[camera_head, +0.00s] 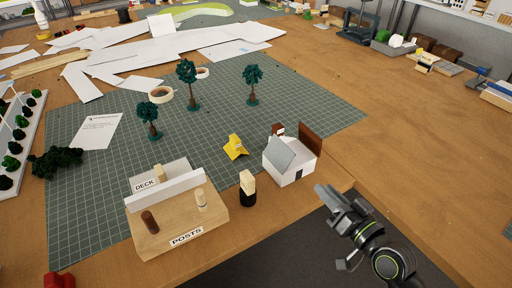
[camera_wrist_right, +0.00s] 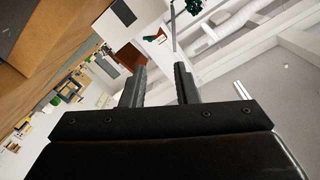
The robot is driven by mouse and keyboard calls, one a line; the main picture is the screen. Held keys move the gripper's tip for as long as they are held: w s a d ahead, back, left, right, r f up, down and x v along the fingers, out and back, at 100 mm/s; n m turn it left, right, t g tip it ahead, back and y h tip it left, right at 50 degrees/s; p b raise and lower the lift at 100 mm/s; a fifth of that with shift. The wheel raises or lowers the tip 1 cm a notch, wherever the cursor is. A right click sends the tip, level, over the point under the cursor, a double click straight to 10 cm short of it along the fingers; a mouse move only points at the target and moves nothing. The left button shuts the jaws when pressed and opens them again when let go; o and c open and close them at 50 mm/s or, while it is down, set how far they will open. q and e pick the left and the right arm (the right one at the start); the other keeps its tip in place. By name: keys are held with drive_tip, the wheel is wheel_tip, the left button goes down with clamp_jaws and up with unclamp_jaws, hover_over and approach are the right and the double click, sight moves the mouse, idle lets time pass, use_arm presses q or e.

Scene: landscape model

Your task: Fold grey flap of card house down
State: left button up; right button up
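The card house (camera_head: 296,174) is a small white box with a dark door, near the table's front edge. Its grey flap (camera_head: 281,153) slants on the left side, and its brown flap (camera_head: 311,138) stands steeply up on the right. My right gripper (camera_head: 334,194) is apart from the house, to its lower right. In the right wrist view my right gripper (camera_wrist_right: 160,88) has its fingers apart with nothing between them. The house's white wall (camera_wrist_right: 148,14) and brown flap (camera_wrist_right: 133,55) show beyond the fingers. My left gripper is not in view.
A wooden block labelled POSTS (camera_head: 180,225) and a dark post with a pale top (camera_head: 247,188) stand left of the house. A yellow folded piece (camera_head: 235,147) and small trees (camera_head: 252,84) stand on the green cutting mat (camera_head: 310,97). The wood right of the house is clear.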

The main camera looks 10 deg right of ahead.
drive_tip(key=a+r, duration=0.1)
drive_tip(key=r, duration=0.1)
drive_tip(key=p, duration=0.2)
approach(273, 137)
drive_tip(key=shift+y, duration=0.3)
drive_tip(key=x, duration=0.5)
drive_tip(key=shift+d+f, duration=0.25)
drive_tip(key=shift+f, duration=0.05)
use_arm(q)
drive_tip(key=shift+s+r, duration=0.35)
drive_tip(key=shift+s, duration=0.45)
use_arm(e)
drive_tip(key=shift+w+a, duration=0.2)
drive_tip(key=shift+w, duration=0.45)
drive_tip(key=shift+c, duration=0.2)
clamp_jaws()
